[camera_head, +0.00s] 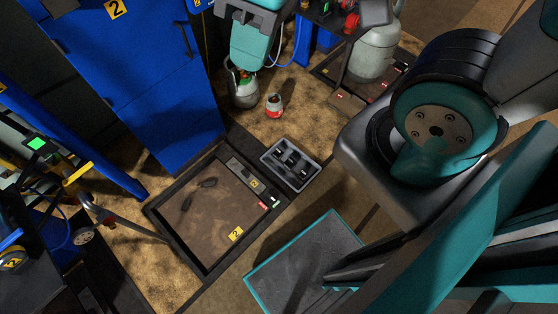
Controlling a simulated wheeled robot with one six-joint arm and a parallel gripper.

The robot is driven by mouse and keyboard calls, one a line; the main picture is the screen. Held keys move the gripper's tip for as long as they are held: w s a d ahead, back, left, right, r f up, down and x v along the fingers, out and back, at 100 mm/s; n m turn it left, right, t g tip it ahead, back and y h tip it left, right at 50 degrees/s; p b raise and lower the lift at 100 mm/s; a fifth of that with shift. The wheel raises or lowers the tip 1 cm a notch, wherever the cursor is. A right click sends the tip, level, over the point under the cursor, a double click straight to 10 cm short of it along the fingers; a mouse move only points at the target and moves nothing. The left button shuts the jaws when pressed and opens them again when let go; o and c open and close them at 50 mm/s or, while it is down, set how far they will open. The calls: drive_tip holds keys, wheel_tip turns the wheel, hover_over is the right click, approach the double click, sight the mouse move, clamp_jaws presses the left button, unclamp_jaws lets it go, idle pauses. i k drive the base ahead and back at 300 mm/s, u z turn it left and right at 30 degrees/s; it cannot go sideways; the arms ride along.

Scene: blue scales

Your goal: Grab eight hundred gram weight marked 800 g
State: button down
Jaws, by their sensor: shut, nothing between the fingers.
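Several small black pieces (291,159) sit in a grey tray (268,157) on the floor, near the middle of the view. They look like weights, but they are too small for any 800 g marking to be read. Left of the tray is a square floor platform (222,220) with a dark frame, a brown top and yellow number labels. Two dark oval shapes (208,182) show on its top; I cannot tell whether they are objects or marks.
A tall blue cabinet (140,80) stands at upper left. A grey cylinder (372,52) and a small red and white object (274,105) are at the back. A wheeled frame (84,236) is at left. My own grey and teal parts cover the right. Sandy floor lies between.

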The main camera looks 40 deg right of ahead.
sight(278, 153)
drive_tip(key=u, duration=0.3)
drive_tip(key=i, duration=0.1)
drive_tip(key=z, duration=0.95)
drive_tip(key=k, duration=0.35)
drive_tip(key=u, duration=0.65)
drive_tip(key=k, duration=0.9)
drive_tip(key=z, duration=0.35)
drive_tip(key=i, duration=0.55)
drive_tip(key=z, duration=0.45)
drive_tip(key=i, duration=1.15)
drive_tip(key=u, duration=0.75)
